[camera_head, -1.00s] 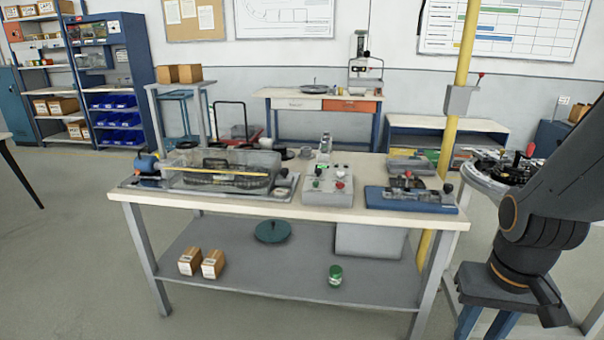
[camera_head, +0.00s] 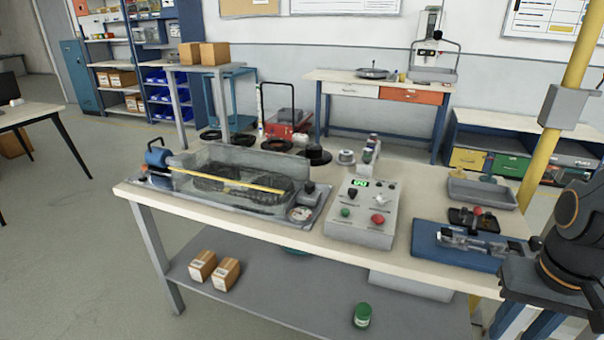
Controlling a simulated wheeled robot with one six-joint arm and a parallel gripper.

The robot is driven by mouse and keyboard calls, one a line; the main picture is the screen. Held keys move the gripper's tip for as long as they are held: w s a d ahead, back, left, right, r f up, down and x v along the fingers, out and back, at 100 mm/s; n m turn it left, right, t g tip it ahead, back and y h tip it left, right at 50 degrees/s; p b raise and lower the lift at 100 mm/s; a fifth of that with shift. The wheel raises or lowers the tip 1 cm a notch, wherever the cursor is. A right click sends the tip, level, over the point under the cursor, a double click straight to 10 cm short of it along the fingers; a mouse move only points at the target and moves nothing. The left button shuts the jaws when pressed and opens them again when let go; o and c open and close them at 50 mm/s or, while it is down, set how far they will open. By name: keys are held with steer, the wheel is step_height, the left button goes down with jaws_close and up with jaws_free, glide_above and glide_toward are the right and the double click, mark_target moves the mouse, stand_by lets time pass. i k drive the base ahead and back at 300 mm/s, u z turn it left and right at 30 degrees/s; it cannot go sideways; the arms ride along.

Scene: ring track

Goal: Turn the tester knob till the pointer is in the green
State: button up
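A long tester-like unit (camera_head: 225,195) with a clear cover and a yellow strip lies on the left of the workbench (camera_head: 275,235). At its right end are a dark knob (camera_head: 309,188) and a small round gauge (camera_head: 300,213). The gauge's pointer is too small to read. Right of it stands a grey control box (camera_head: 362,231) with a lit green display (camera_head: 360,183), a black knob (camera_head: 352,193), a green button (camera_head: 345,212) and a red button (camera_head: 378,219). I cannot tell which knob is the tester's. My gripper is out of view; only my arm shows at the right edge.
A blue fixture (camera_head: 456,253) and a grey tray (camera_head: 482,193) are on the bench's right side, near my arm. A yellow post (camera_head: 568,85) rises behind them. Brown boxes (camera_head: 226,273) and a green jar (camera_head: 362,315) stand on the lower shelf. Floor is clear at left.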

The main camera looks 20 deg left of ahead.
mark_target(308, 186)
steer(key=u, duration=0.5)
steer(key=i, duration=0.85)
steer(key=u, duration=1.4)
steer(key=i, duration=0.45)
steer(key=u, duration=0.4)
